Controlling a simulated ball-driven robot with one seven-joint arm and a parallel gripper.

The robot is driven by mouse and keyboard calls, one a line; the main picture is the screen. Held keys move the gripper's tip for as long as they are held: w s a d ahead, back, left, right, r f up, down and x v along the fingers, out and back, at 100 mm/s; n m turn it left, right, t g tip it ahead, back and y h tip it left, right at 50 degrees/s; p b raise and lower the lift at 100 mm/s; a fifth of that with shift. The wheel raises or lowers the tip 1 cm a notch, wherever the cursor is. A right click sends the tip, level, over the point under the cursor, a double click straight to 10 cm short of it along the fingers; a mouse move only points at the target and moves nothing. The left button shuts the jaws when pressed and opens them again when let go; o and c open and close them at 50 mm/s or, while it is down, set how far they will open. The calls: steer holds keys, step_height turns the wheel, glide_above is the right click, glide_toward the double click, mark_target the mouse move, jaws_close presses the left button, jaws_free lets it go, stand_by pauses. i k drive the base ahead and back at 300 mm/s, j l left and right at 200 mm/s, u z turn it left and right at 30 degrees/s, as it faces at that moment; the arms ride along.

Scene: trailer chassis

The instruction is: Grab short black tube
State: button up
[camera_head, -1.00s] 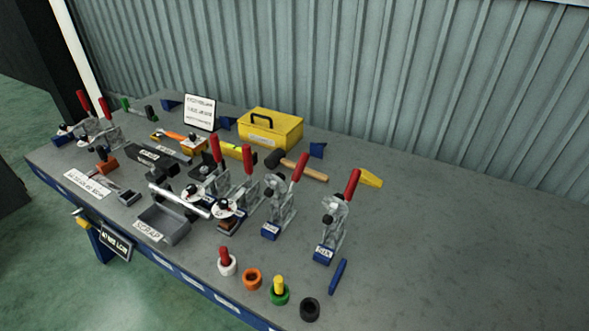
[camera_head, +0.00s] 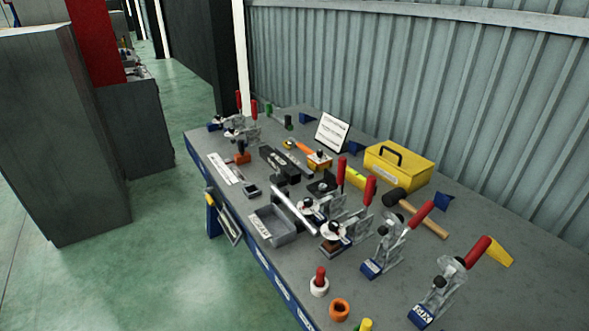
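No short black tube can be made out for certain in the head view. A row of small parts stands at the table's near edge: a red peg in a white ring (camera_head: 319,285), an orange ring (camera_head: 339,310) and the top of a yellow peg (camera_head: 366,325) cut by the bottom edge. The black ring seen earlier at the end of this row is out of frame. My gripper does not show.
The grey workbench (camera_head: 480,225) carries several red-handled toggle clamps (camera_head: 390,245), a grey scrap tray (camera_head: 272,228), a mallet (camera_head: 420,214) and a yellow toolbox (camera_head: 398,168). A dark cabinet (camera_head: 60,140) stands at left. Green floor (camera_head: 165,215) lies open between.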

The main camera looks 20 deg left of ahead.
mark_target(293, 177)
steer(key=u, duration=0.75)
steer(key=i+j+u, duration=0.2)
steer(key=u, duration=0.25)
steer(key=i+j+u, duration=0.15)
steer(key=u, duration=0.3)
steer(key=i+u, duration=0.25)
steer(key=u, duration=0.2)
steer(key=i, duration=3.8)
steer(key=i+z, duration=0.2)
steer(key=i, duration=0.25)
steer(key=i+j+z, duration=0.15)
steer(key=i, duration=0.3)
steer(key=i+j+z, duration=0.2)
steer(key=i, duration=0.25)
steer(key=l+z, duration=0.1)
steer(key=z, duration=3.2)
